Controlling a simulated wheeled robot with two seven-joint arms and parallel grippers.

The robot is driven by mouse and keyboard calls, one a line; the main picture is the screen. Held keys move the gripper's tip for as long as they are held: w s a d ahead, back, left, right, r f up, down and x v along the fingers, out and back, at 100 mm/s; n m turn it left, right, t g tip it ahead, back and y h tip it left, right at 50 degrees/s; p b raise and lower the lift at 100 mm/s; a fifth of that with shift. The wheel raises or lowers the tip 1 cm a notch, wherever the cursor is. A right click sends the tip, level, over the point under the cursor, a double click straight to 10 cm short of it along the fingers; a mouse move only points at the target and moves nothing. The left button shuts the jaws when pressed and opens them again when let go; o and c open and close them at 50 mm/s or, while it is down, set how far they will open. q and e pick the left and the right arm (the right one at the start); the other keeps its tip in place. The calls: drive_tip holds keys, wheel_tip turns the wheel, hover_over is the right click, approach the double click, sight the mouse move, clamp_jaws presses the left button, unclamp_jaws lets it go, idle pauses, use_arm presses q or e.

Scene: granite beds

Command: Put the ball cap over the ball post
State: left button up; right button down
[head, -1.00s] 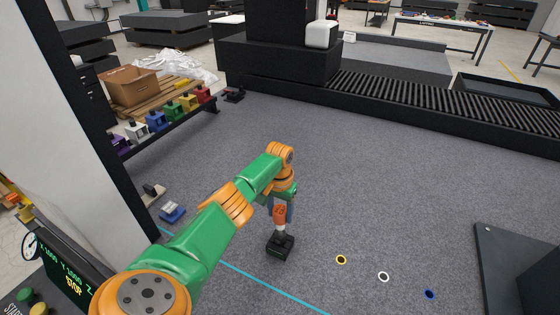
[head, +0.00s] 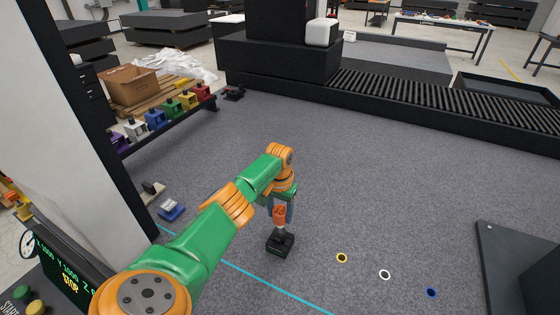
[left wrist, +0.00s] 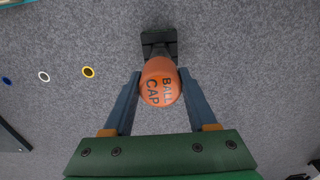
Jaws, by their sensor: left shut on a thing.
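The ball cap (left wrist: 160,92) is an orange-red round cap lettered "BALL CAP" in the left wrist view. My left gripper (left wrist: 157,84) is shut on it, one blue-grey finger on each side. In the head view the cap (head: 280,214) shows low in my left gripper (head: 279,208). Directly below it is a small black base (head: 280,245) on the granite, with a pale stem between cap and base. This looks like the ball post's base; its top is hidden by the cap, and I cannot tell how far down the cap sits. My right gripper is not in view.
Yellow (head: 342,257), white (head: 384,274) and blue (head: 431,292) rings lie to the right on the granite bed (head: 380,180). A blue block (head: 171,210) sits at left, near a rack (head: 175,122) of coloured blocks. A dark block (head: 510,270) stands at right.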

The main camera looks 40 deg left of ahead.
sight(280, 210)
use_arm(q)
drive_tip(key=shift+f+b, duration=0.35)
drive_tip(key=shift+f, duration=0.15)
idle(0.3)
drive_tip(key=o, duration=1.4)
wheel_tip(280, 210, up, 7)
drive_tip(key=shift+r+p, duration=0.1)
drive_tip(key=shift+p, duration=0.35)
